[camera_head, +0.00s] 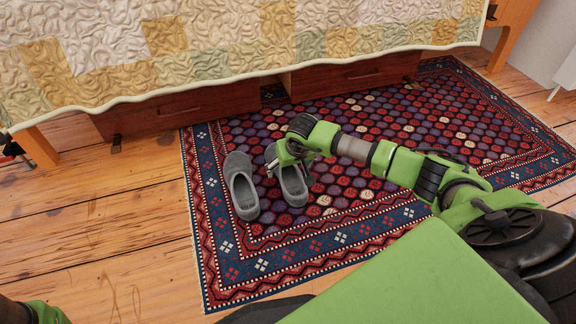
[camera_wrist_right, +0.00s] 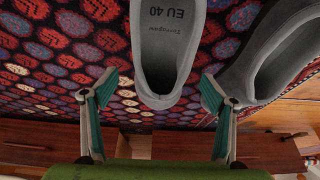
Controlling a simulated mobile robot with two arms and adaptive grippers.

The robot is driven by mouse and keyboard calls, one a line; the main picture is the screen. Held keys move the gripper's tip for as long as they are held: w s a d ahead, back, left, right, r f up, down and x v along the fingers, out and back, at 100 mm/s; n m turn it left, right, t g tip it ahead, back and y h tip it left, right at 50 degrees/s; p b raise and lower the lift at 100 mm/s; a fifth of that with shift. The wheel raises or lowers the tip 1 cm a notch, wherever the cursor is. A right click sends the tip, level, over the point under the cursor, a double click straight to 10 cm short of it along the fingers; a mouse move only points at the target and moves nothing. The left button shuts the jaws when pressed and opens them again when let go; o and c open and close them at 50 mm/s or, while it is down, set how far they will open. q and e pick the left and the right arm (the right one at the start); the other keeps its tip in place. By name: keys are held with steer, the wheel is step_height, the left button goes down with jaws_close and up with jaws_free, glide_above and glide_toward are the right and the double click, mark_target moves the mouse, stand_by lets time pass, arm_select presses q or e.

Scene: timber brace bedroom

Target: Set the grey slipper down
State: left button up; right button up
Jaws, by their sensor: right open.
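A grey slipper (camera_head: 295,190) rests on the patterned rug under my right gripper (camera_head: 288,162), which partly covers it in the head view. My right gripper is open. In the right wrist view the slipper (camera_wrist_right: 166,55) lies between and beyond the two spread fingers of the gripper (camera_wrist_right: 158,98); its insole reads "EU 40", and I see no finger clamped on it. A second grey slipper (camera_head: 241,186) lies just left of the first, roughly parallel; it also shows in the right wrist view (camera_wrist_right: 268,60), at the right. My left gripper is not in view.
The rug (camera_head: 345,220) lies on a plank floor (camera_head: 90,225). Behind it stands a bed with a quilt (camera_head: 230,40) and wooden drawers (camera_head: 355,76) underneath. Rug to the right of the slippers is free of objects, beneath my right arm. The floor at the left is open.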

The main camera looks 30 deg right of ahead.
steer(key=p+v, duration=0.4)
steer(key=v, duration=0.3)
steer(key=shift+s+r, duration=0.15)
steer(key=shift+r, duration=0.15)
